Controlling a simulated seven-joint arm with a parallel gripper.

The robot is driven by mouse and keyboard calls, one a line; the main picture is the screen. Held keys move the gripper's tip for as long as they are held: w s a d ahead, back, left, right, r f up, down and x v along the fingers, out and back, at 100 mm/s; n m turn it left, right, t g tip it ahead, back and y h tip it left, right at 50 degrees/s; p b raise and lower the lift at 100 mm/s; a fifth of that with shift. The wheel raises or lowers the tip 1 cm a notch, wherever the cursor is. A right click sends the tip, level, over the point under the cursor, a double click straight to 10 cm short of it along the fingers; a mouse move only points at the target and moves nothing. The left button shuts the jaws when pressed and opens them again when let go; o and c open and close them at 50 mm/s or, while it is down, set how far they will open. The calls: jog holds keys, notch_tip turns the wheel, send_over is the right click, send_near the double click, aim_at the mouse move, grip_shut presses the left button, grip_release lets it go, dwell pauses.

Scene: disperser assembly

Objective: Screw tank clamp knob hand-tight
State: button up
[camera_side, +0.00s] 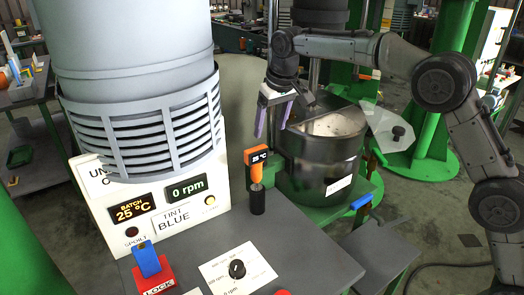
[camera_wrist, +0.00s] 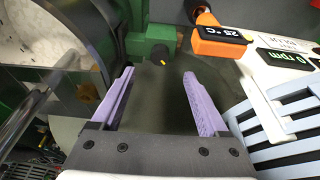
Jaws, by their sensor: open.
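The clamp knob (camera_wrist: 160,55) is small and dark with a yellow mark. It sits on a green clamp block (camera_wrist: 140,42) beside the tank wall in the wrist view. My gripper (camera_wrist: 159,76) is open, with its two purple fingers apart and nothing between them. The knob appears ahead of the gap between the fingertips, and I cannot tell the distance. The dark round tank (camera_side: 310,185) stands right of my gripper (camera_side: 271,132) in the side view; it also fills the left of the wrist view (camera_wrist: 93,45). I cannot make out the knob in the side view.
An orange thermometer (camera_side: 257,165) reading 25 °C stands in a black holder (camera_side: 257,200) close to my gripper. The control panel (camera_side: 150,200) and slatted blue-grey housing (camera_side: 150,130) are to the left. A clear lid piece (camera_side: 388,128) lies right of the tank.

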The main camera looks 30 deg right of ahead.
jog(key=w+d+n+y, duration=0.1)
jog(key=d+n+y, duration=0.25)
jog(key=n, duration=0.55)
jog(key=x, duration=1.3)
jog(key=shift+w+d, duration=0.2)
jog(key=shift+d, duration=0.1)
grip_shut()
